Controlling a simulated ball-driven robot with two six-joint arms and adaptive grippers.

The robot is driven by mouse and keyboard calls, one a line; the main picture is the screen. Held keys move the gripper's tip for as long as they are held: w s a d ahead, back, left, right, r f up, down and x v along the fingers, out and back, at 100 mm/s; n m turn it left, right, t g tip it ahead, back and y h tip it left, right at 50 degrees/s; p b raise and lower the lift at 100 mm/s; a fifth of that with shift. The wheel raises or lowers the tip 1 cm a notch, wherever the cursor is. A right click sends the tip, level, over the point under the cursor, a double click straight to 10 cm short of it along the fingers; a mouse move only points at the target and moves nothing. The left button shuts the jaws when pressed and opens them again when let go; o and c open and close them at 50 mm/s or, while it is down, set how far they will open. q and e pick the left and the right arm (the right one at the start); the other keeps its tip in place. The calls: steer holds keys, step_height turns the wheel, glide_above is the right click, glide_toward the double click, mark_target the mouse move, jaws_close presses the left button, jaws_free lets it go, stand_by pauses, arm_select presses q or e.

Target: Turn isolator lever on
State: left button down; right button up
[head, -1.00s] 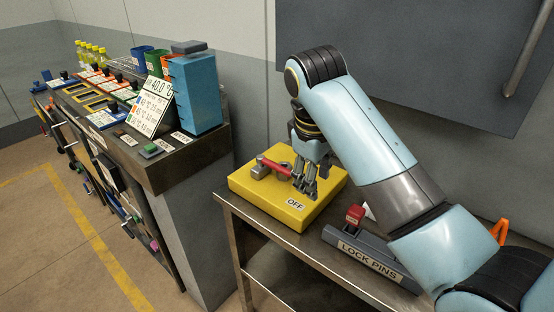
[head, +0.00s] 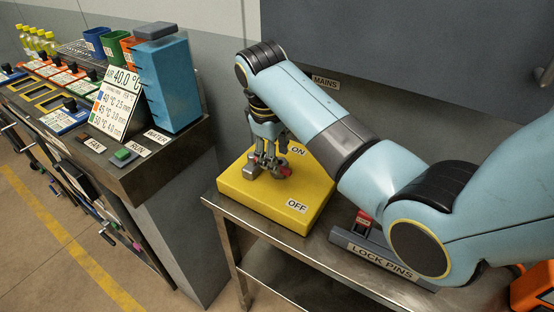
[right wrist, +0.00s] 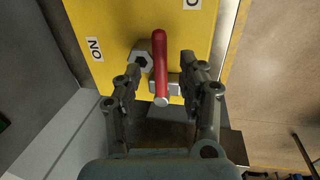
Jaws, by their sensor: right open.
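The isolator is a yellow box (head: 245,192) on the metal table, with an ON label (head: 298,151) toward the back and an OFF label (head: 297,206) at the front. Its red lever (head: 287,171) is mostly hidden behind my right gripper (head: 267,167) in the head view. In the right wrist view the red lever (right wrist: 160,55) lies between the two spread fingers of my right gripper (right wrist: 160,70), with a gap on each side. A grey hex hub (right wrist: 139,61) and a grey block (right wrist: 166,88) sit beside the lever. My left gripper is out of view.
A grey LOCK PINS holder (head: 375,257) with a red piece (head: 363,218) stands right of the box. A dark MAINS cabinet (head: 400,60) hangs behind. A bench (head: 150,175) with a blue container (head: 170,90) is at the left. The table's front edge is clear.

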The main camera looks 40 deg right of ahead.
steer(key=f, duration=0.3)
steer(key=shift+w+d+f, duration=0.1)
steer(key=shift+w+d, duration=0.1)
steer(key=shift+d, duration=0.05)
steer(key=shift+f, duration=0.15)
steer(key=shift+c, duration=1.4)
steer(key=c, duration=0.5)
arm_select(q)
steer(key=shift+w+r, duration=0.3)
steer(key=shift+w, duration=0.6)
arm_select(e)
jaws_close()
